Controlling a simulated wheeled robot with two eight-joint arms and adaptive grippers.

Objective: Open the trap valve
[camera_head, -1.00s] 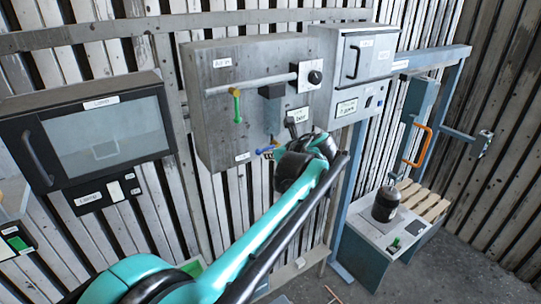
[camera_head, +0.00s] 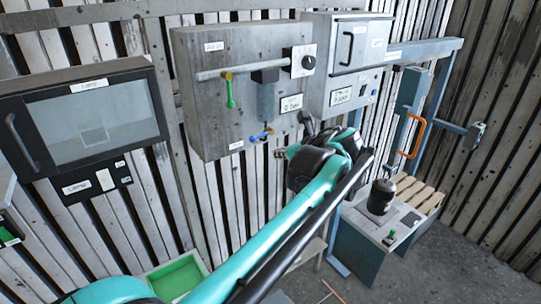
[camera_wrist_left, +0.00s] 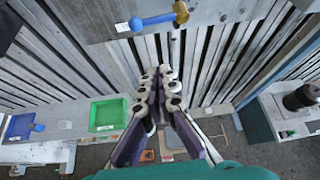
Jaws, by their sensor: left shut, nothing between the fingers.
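A blue lever handle (camera_head: 259,137) with a brass-coloured knob hangs under the grey wall box (camera_head: 215,118). In the left wrist view the blue handle (camera_wrist_left: 150,21) lies sideways at the top, with the brass knob at its right end. A green lever (camera_head: 229,92) hangs from the pipe on the box front. I cannot read which lever is the trap valve. My left gripper (camera_wrist_left: 160,88) is shut and empty, below and apart from the blue handle. In the head view my wrist largely hides it. My right gripper is not in view.
A dark-framed lamp cabinet (camera_head: 105,125) is at left. A second grey box (camera_head: 345,75) hangs to the right. A bench (camera_head: 365,235) holds a dark canister (camera_head: 381,197). A green tray (camera_wrist_left: 107,115) stands low by the slatted wall.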

